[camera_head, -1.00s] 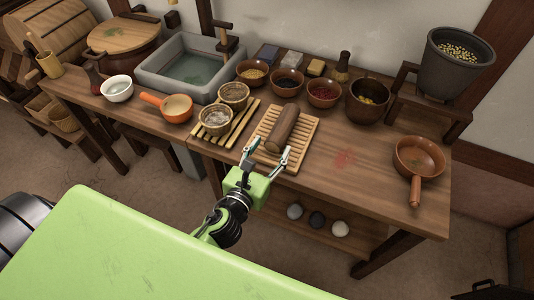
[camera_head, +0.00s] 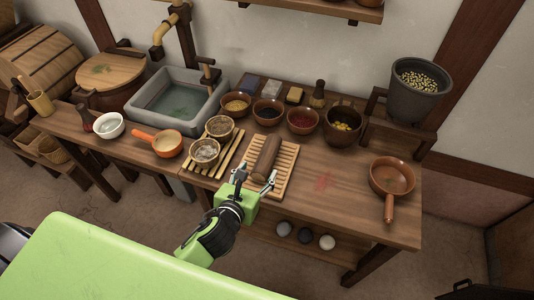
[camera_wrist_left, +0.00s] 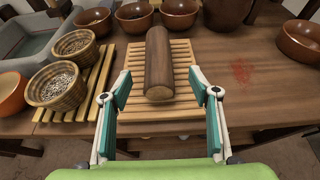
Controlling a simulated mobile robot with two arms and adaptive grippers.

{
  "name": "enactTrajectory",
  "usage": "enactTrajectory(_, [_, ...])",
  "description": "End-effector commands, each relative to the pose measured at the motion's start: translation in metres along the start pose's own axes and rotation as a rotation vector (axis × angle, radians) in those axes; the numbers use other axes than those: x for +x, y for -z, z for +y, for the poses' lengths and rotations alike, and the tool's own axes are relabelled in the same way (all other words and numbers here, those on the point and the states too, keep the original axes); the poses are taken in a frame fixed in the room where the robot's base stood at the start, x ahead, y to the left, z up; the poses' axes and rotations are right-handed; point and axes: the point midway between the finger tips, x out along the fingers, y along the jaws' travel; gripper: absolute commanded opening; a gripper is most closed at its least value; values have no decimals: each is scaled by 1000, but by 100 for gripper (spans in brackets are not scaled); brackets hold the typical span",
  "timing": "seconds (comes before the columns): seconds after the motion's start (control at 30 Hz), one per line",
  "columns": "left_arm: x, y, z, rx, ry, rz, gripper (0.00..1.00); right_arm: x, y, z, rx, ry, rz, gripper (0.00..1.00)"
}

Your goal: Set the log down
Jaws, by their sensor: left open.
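The log (camera_head: 268,156) is a brown cylinder lying on a slatted wooden rack (camera_head: 287,170) on the counter. In the left wrist view the log (camera_wrist_left: 159,62) lies lengthwise on the rack (camera_wrist_left: 185,60), its near end facing me. My left gripper (camera_head: 256,181) is open and empty at the near edge of the rack. In the left wrist view its fingers are spread wide on either side, nearer to me than the log's end and apart from it. My right gripper is not in view.
Two woven baskets (camera_head: 205,151) stand on another slatted rack left of the log. Several bowls (camera_head: 303,120) line the back. A red-stained patch of counter (camera_head: 321,183) between is clear.

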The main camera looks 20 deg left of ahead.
Motion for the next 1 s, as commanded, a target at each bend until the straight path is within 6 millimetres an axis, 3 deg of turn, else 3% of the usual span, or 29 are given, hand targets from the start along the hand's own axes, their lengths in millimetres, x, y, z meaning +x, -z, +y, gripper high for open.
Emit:
enactTrajectory(0.2, [40,-1,0,-1,-1,-2,56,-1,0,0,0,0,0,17])
enactTrajectory(0.47, [58,0,1,-2,0,-2,56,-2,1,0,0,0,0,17])
enactTrajectory(0.8, [98,3,4,-1,0,-3,56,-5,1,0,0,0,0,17])
enactTrajectory(1.0, [105,4,4,-1,0,-2,56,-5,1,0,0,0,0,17])
